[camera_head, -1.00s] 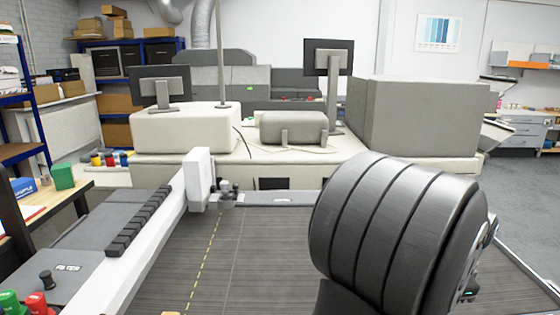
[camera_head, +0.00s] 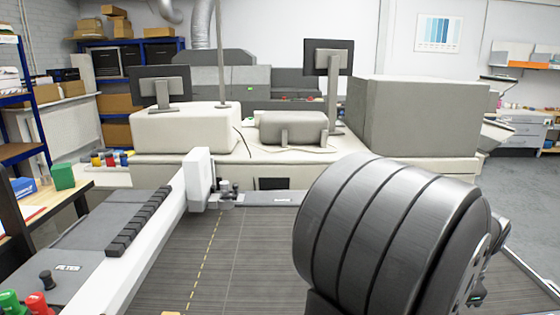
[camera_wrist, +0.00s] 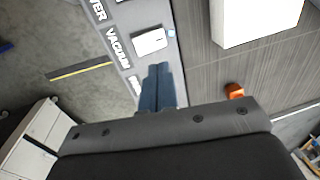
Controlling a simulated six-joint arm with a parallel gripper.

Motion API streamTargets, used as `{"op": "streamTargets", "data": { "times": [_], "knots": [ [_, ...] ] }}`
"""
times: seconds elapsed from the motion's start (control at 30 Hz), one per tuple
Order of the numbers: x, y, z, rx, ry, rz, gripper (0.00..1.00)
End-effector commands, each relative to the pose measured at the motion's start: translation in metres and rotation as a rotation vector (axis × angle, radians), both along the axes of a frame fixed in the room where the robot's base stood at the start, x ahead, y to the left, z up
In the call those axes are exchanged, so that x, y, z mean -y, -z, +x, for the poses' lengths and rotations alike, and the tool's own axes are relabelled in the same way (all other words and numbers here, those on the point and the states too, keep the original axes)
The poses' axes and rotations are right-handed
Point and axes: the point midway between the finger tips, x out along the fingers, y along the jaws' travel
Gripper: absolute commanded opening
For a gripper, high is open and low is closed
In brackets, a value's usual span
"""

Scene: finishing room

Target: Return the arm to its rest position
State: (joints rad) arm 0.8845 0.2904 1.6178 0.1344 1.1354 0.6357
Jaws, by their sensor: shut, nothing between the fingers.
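My gripper (camera_wrist: 160,70) shows in the wrist view with its two bluish fingers together, shut and empty. The fingers stand over the edge of a grey panel (camera_wrist: 120,42) marked with white lettering, including "VACUUM". I cannot tell how far above the panel they are. In the head view my arm's large dark ribbed link fills the lower right, and my gripper cannot be made out there.
The dark slatted machine bed (camera_head: 245,245) lies below my arm, crossed by a white beam (camera_head: 150,240). In the wrist view a small orange object (camera_wrist: 235,91) lies on the bed near a white block (camera_wrist: 255,20). A grey cabinet (camera_head: 415,125) stands behind.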

Motion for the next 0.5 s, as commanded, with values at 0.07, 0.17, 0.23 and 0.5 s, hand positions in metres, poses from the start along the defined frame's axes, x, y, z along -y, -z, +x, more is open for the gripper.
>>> {"op": "streamTargets", "data": {
  "times": [0.07, 0.17, 0.23, 0.5],
  "knots": [
    [0.001, -0.018, -0.002, 0.002, 0.000, -0.003, 0.00],
    [0.001, -0.038, -0.005, 0.002, 0.001, -0.004, 0.00],
    [0.000, -0.051, -0.008, 0.002, 0.000, -0.003, 0.00],
    [-0.038, -0.058, -0.015, 0.012, -0.106, -0.046, 0.00]
  ]
}}
